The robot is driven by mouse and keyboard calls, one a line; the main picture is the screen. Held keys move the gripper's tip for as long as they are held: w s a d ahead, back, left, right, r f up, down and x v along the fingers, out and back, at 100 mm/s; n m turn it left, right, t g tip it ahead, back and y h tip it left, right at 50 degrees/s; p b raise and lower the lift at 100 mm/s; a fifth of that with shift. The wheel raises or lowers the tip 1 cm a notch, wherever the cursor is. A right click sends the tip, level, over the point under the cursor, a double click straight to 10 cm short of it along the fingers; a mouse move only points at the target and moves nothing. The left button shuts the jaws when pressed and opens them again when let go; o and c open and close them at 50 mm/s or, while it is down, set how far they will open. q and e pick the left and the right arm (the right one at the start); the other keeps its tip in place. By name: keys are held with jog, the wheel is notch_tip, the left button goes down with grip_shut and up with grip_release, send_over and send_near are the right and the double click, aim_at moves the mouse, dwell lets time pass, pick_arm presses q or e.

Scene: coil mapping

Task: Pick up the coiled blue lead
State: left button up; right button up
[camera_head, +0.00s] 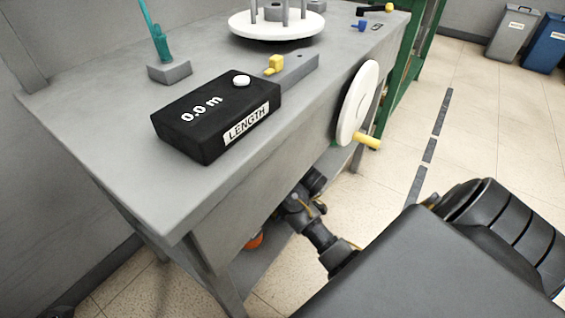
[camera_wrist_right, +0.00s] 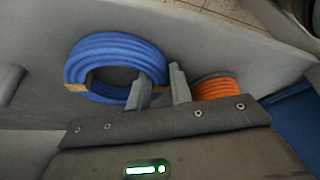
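The coiled blue lead (camera_wrist_right: 112,47), with tan ties, shows in the upper left of the right wrist view. My right gripper (camera_wrist_right: 161,78) has one finger inside the ring and one just outside it. The fingers close on the coil's right side near a tie. In the head view my right arm reaches down beside the grey workbench, and the right gripper (camera_head: 283,214) is partly covered by the bench edge. The blue lead is hidden there. My left gripper is not in view.
An orange coil (camera_wrist_right: 216,87) lies just right of the gripper's outer finger; its edge also shows in the head view (camera_head: 254,241). A handwheel (camera_head: 357,100) with a yellow handle projects from the grey bench (camera_head: 95,120). A black length counter (camera_head: 215,112) sits on top.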

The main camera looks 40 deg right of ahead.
grip_shut()
jog(key=shift+r, duration=0.15)
